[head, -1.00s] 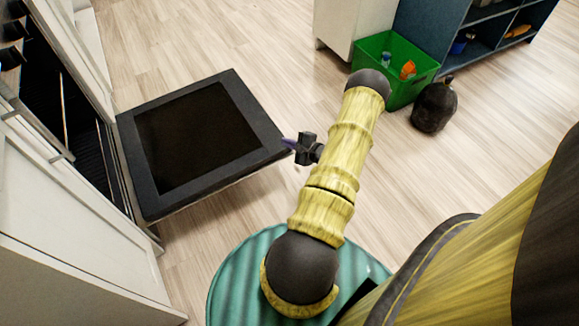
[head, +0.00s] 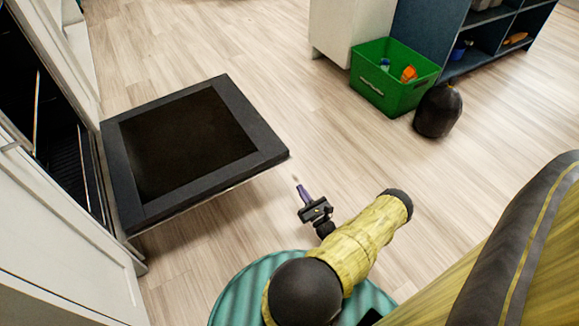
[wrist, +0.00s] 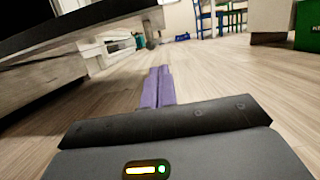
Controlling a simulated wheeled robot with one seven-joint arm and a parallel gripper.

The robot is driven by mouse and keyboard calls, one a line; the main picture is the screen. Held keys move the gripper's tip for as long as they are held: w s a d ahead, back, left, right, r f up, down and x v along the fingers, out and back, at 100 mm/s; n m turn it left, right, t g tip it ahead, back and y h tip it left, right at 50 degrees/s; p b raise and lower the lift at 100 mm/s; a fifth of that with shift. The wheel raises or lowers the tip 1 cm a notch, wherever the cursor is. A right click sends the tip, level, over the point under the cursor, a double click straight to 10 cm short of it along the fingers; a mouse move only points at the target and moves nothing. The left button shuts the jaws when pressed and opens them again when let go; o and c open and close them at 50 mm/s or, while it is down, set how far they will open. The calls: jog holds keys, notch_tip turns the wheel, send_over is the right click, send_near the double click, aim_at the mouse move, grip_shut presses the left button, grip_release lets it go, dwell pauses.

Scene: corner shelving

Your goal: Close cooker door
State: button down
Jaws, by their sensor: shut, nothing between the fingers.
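The cooker door (head: 262,146) hangs open and flat, a black panel with a dark glass middle, in the left half of the head view. Its hinged side meets the cooker (head: 68,165), whose dark inside with racks shows at the left. My gripper (head: 301,189) is shut and empty, with purple fingers, just off the door's near right corner and apart from it. In the wrist view my fingers (wrist: 158,86) point ahead over the floor. The door (wrist: 85,22) shows there at upper left, its edge seen from low down.
A green bin (head: 392,92) with small items stands at the upper right beside a black bag (head: 437,110). A blue shelf unit (head: 432,30) and a white cabinet (head: 343,28) stand behind. The wooden floor (head: 290,90) around the door's free edge is clear.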

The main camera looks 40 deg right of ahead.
jog(key=w+d+r+b, duration=0.2)
jog(key=w+r+b, duration=0.3)
jog(key=w, duration=0.4)
jog(key=shift+w+r, duration=0.25)
jog(key=shift+r, duration=0.45)
jog(key=shift+r, duration=0.15)
